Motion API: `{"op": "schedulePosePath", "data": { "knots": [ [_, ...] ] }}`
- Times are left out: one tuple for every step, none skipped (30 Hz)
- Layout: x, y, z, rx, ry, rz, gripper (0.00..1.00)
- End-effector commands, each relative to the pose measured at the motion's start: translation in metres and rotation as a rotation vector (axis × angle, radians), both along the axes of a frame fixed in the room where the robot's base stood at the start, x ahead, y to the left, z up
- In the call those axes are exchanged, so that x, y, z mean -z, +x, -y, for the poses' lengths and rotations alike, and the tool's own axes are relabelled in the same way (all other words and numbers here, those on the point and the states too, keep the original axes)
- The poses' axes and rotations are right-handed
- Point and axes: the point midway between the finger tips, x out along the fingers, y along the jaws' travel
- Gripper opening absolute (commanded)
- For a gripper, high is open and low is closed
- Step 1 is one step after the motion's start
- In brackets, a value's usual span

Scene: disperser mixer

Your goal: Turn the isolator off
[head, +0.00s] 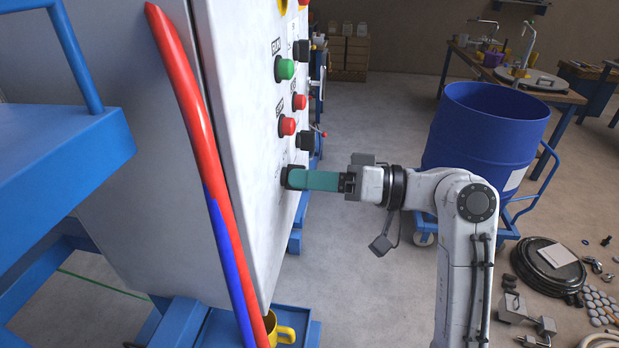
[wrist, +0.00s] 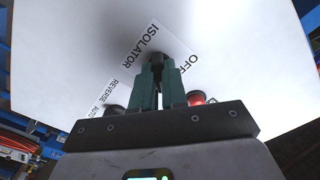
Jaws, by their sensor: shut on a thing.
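The isolator is a black knob (head: 287,172) low on the front of the white cabinet panel. It also shows in the wrist view as a dark knob (wrist: 157,60) beside the printed words ISOLATOR and OFF. My gripper (head: 292,179) with its green fingers reaches the panel from the right and is shut on the knob. In the wrist view the fingertips (wrist: 158,68) sit on both sides of the knob and hide most of it. The knob's exact angle is hard to tell.
Above the isolator are a green button (head: 284,69), red buttons (head: 287,126) and black knobs (head: 306,140). Red and blue hoses (head: 183,80) run down the cabinet's left edge. A blue drum (head: 483,135) stands behind my arm. A yellow mug (head: 284,334) sits below the panel.

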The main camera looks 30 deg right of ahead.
Motion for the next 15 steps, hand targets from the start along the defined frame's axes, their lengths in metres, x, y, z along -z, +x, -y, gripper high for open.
{"op": "schedulePosePath", "data": {
  "knots": [
    [0.0002,0.0001,0.0002,0.001,-0.001,0.0,0.01],
    [0.0002,0.0001,0.0002,0.001,-0.001,0.0,0.0],
    [0.0002,0.0001,0.0002,0.001,-0.001,0.0,0.0],
    [0.0002,0.0001,0.0002,0.001,-0.001,0.0,0.0],
    [0.0003,0.0001,0.0003,0.001,-0.001,0.0,0.0],
    [0.0003,0.0001,0.0003,0.001,-0.001,0.0,0.0],
    [0.0003,0.0001,0.0003,0.001,-0.001,0.0,0.0],
    [0.0003,0.0001,0.0003,0.001,-0.001,0.0,0.0],
    [0.0004,0.0001,0.0003,0.001,-0.001,0.0,0.0],
    [0.0005,0.0002,0.0004,0.001,-0.002,0.001,0.0],
    [0.0007,0.0002,0.0004,0.001,-0.003,0.003,0.0],
    [0.0011,0.0002,0.0004,0.001,-0.005,0.006,0.0],
    [0.0014,0.0002,0.0004,0.001,-0.008,0.01,0.0],
    [0.0017,0.0003,0.0005,0.001,-0.012,0.015,0.0],
    [0.0023,0.0003,0.0005,0.001,-0.018,0.023,0.0]
  ]
}}
